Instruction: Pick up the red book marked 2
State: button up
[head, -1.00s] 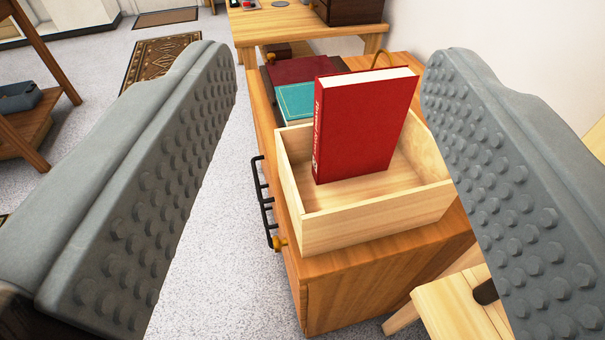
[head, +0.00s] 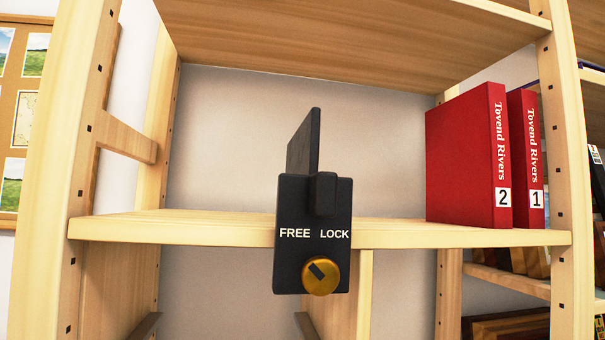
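The red book marked 2 (head: 468,158) stands upright on the wooden shelf (head: 190,228), toward its right end. Its spine reads "Tovend Rivers" and has a white label with a 2. A similar red book marked 1 (head: 526,158) stands just to its right, by the shelf's right post. A black bookend (head: 304,140) stands at the middle of the shelf, with a clear gap between it and book 2. Its front plate reads FREE and LOCK above a brass knob (head: 320,274). My gripper is not in view.
The shelf is empty left of the bookend. An upper shelf board (head: 350,35) spans above the books. Wooden posts frame both sides, the left one (head: 65,170) being near. More books stand on shelves at the far right. A board with pictures (head: 18,110) hangs at the left.

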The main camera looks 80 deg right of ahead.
aim_at(468, 164)
jog(key=z, duration=2.65)
jog(key=l, duration=0.35)
jog(key=k+l+u, duration=0.15)
jog(key=l, duration=0.2)
jog(key=i+l, duration=0.05)
